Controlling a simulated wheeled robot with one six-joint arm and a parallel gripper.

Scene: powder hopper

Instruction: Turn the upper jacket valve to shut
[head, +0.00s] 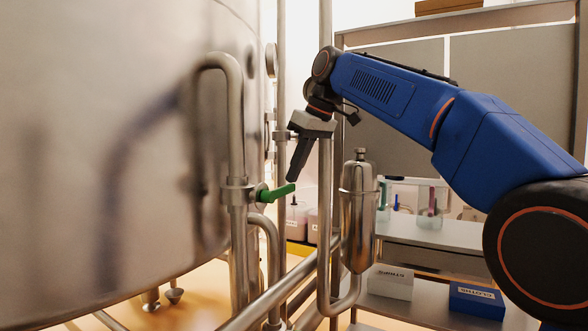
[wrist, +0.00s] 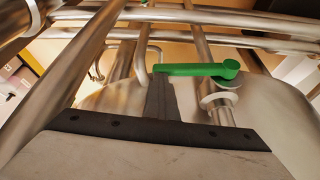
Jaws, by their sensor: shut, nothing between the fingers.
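The jacket valve has a green lever handle (head: 276,192) on a metal valve body (head: 237,192) set in a vertical pipe beside the big steel vessel. In the head view the lever points right and slightly up, across the pipe's line. The wrist view shows the lever (wrist: 190,69) lying level, its hub at the right and its free end at the left. My gripper (head: 292,180) is shut and empty, pointing down. Its fingertips (wrist: 159,78) are at the lever's free end; I cannot tell whether they touch it. No second green lever shows.
The steel vessel (head: 110,150) fills the left. A vertical pipe (head: 325,200) and a small steel canister (head: 358,215) stand just right of my gripper. Slanting pipes (head: 285,285) run below. A shelf (head: 440,235) with bins, a white box (head: 390,282) and a blue box (head: 476,300) stands behind.

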